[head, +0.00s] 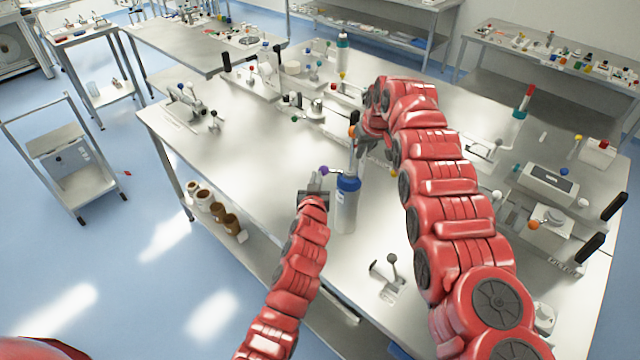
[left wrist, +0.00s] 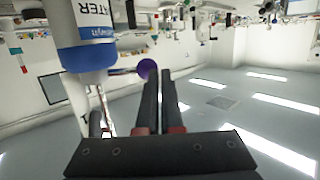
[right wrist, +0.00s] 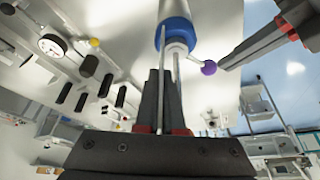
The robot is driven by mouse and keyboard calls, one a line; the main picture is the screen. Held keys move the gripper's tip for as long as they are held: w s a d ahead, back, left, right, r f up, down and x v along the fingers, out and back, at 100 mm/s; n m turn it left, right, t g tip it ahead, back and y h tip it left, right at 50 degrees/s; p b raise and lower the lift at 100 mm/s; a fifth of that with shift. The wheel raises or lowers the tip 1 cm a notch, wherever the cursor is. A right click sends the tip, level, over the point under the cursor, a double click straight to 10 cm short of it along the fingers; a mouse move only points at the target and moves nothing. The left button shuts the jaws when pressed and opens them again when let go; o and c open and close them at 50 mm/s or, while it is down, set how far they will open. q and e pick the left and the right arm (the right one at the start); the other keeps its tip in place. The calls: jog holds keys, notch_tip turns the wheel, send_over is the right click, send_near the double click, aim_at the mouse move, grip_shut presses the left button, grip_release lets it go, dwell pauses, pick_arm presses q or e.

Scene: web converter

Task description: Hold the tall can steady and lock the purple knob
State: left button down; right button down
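The tall can (head: 346,212) stands upright on the table, silver with a blue collar and a thin neck. In the left wrist view its labelled body (left wrist: 85,22) is at the upper left; the right wrist view shows its blue collar (right wrist: 175,33). The purple knob (head: 323,170) sits on a short side lever near the can's top. My left gripper (head: 313,182) looks shut, its tips close to the knob (right wrist: 208,68); I cannot tell if they touch. My right gripper (head: 360,155) has its fingers close together at the can's neck; I cannot tell whether they grip it.
A small lever fixture (head: 388,275) stands on the table in front of the can. Machine parts, including a grey box (head: 546,183), fill the right side.

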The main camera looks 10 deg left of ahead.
pick_arm(q)
jog(key=shift+w+a, duration=0.35)
jog(key=shift+w, duration=0.25)
pick_arm(e)
jog(key=shift+s+f, duration=0.1)
dwell(0.3)
pick_arm(q)
jog(key=s+a+r, duration=0.1)
jog(key=s+a, duration=0.1)
jog(key=s, duration=0.4)
jog(key=s+a+r, duration=0.1)
jog(key=s+a, duration=0.2)
jog(key=s, duration=0.3)
jog(key=shift+s+a+r, duration=0.25)
jog(key=shift+a+r, duration=0.05)
jog(key=shift+w+r, duration=0.1)
jog(key=shift+r, duration=0.05)
pick_arm(e)
jog(key=shift+r, duration=0.35)
jog(key=c, duration=1)
grip_release()
jog(key=shift+o, duration=0.2)
